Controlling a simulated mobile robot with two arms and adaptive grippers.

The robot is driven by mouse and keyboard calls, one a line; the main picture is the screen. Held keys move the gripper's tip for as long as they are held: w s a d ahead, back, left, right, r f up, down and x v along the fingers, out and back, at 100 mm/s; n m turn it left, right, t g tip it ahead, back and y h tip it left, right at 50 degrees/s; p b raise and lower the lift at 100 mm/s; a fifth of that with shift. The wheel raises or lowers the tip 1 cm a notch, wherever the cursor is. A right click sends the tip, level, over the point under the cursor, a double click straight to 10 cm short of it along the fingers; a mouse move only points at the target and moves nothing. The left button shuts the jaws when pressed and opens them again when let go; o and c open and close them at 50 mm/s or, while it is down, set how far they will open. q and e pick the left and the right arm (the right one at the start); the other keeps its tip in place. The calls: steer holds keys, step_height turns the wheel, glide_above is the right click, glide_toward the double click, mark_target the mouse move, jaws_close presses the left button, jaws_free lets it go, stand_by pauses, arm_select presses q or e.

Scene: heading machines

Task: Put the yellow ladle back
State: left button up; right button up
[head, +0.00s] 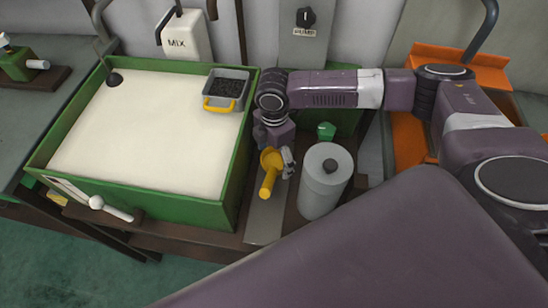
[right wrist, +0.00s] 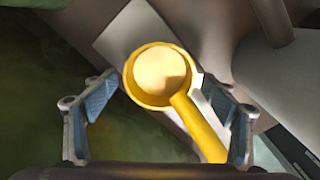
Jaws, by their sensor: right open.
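The yellow ladle (head: 267,178) is just right of the green-walled vat, over a grey metal strip (head: 264,222). Its handle points toward the front. My right gripper (head: 276,152) is over the ladle, pointing down. In the right wrist view, the ladle (right wrist: 200,128) shows between the two spread fingers of the gripper (right wrist: 162,88), its round bowl holding or showing a pale cream surface. The fingers are open; whether either touches the ladle I cannot tell. My left gripper is not in view.
The green vat (head: 243,150) of pale liquid stands at left, with a grey box with a yellow handle (head: 220,105) at its back right corner. A grey cylinder with a dark knob (head: 318,190) stands close right of the ladle. An orange frame (head: 400,128) is farther right.

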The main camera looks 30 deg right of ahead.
step_height(320, 180, up, 12)
steer(key=shift+f, duration=0.25)
stand_by(0.6)
